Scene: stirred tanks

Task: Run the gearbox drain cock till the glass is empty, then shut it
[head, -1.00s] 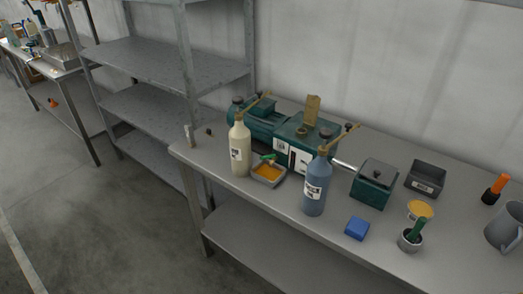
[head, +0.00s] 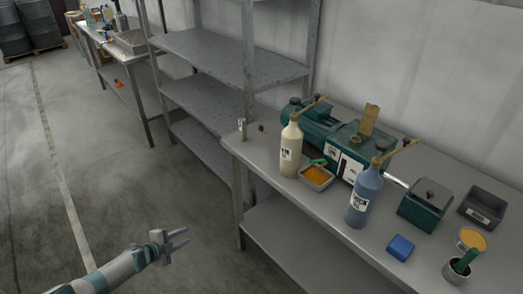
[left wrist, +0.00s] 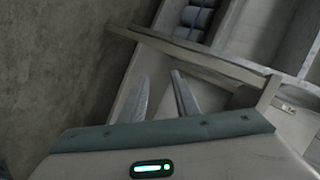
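The green gearbox (head: 347,139) stands on the steel bench behind two pump bottles. A small tray of orange liquid (head: 316,178) sits in front of it, with a green handle (head: 318,162) above the tray's edge, seemingly the drain cock. My left gripper (head: 179,241) is open and empty, out over the floor left of the bench and well apart from the gearbox. Its two parted fingers also show in the left wrist view (left wrist: 160,95). My right gripper is not in view.
A cream bottle (head: 291,148) and a blue bottle (head: 364,194) stand before the gearbox. A blue block (head: 400,247), a dark green box (head: 424,204) and a grey bin (head: 483,207) are to the right. A steel shelf rack (head: 215,65) stands beside the bench.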

